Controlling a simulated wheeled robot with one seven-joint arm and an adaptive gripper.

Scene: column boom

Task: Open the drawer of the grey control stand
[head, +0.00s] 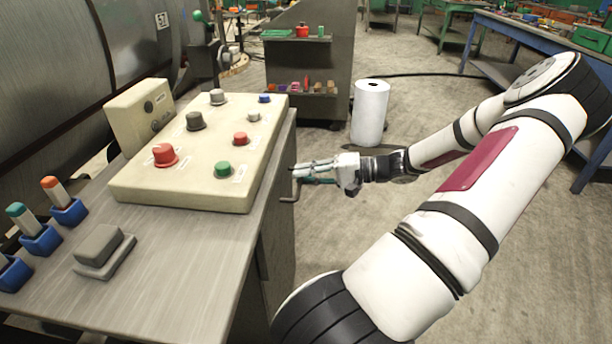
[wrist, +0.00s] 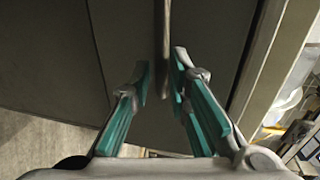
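The grey control stand (head: 200,250) fills the left of the head view, with its front side facing right toward my arm. A thin metal handle (head: 289,200) sticks out from that side; in the wrist view it is a narrow bar (wrist: 163,40). The dark drawer front (wrist: 120,40) lies behind the bar, and I see no clear gap showing it pulled out. My gripper (head: 296,172) is at the handle. In the wrist view its teal-padded fingers (wrist: 160,75) are apart, one on each side of the bar. The right fingertip is very close to it; contact cannot be told.
A cream button console (head: 205,150) and a grey pedal-like block (head: 103,248) sit on the stand's top. A white roll (head: 370,112) stands on the floor behind my gripper. A shelf unit (head: 308,65) is at the back. Floor right of the stand is open.

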